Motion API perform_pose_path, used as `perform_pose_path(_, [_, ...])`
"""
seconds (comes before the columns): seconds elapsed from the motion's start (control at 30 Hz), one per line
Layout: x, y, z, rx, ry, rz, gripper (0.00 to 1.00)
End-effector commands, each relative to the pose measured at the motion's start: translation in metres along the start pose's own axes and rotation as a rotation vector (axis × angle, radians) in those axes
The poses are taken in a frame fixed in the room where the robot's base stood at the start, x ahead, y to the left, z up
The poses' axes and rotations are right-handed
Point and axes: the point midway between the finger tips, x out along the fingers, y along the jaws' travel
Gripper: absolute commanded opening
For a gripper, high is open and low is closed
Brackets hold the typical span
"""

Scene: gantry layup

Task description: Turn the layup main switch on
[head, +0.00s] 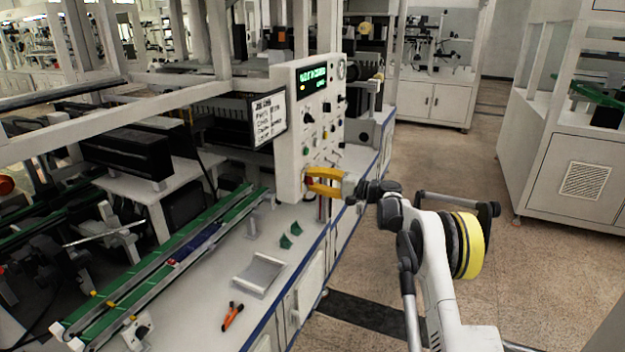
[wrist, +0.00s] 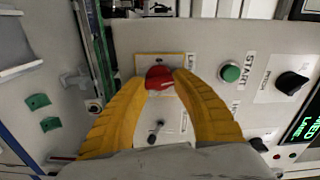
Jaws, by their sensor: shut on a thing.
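A red rotary knob (wrist: 159,76) on a yellow-edged plate (wrist: 146,60) is fixed to the white control panel (head: 322,135). My gripper (head: 309,181), with yellow fingers, is at the lower part of the panel. In the wrist view its fingertips (wrist: 161,82) are closed on the red knob from both sides. Part of the knob and plate is hidden behind the fingers. A label beside the plate is only partly readable.
Near the knob are a green START button (wrist: 230,73), a black PITCH knob (wrist: 291,82) and a small toggle lever (wrist: 155,131). Below the panel, green brackets (head: 290,236), a metal tray (head: 259,274) and orange-handled pliers (head: 232,316) lie on the bench. Floor right of the bench is open.

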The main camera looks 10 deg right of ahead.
Motion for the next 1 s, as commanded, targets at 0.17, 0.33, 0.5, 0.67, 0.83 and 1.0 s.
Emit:
perform_pose_path(0.17, [0.0007,-0.0005,0.0001,0.097,0.000,-0.001,0.02])
perform_pose_path(0.33, [0.0008,-0.0002,0.0001,0.156,0.000,-0.001,0.02])
perform_pose_path(0.5, [0.0008,0.0000,0.0002,0.184,0.000,-0.002,0.02])
perform_pose_path(0.67, [0.0008,0.0000,0.0002,0.190,0.000,-0.002,0.02])
perform_pose_path(0.83, [0.0008,0.0000,0.0003,0.190,0.000,-0.002,0.02])
perform_pose_path(1.0, [0.0008,0.0001,0.0003,0.189,0.000,-0.001,0.54])
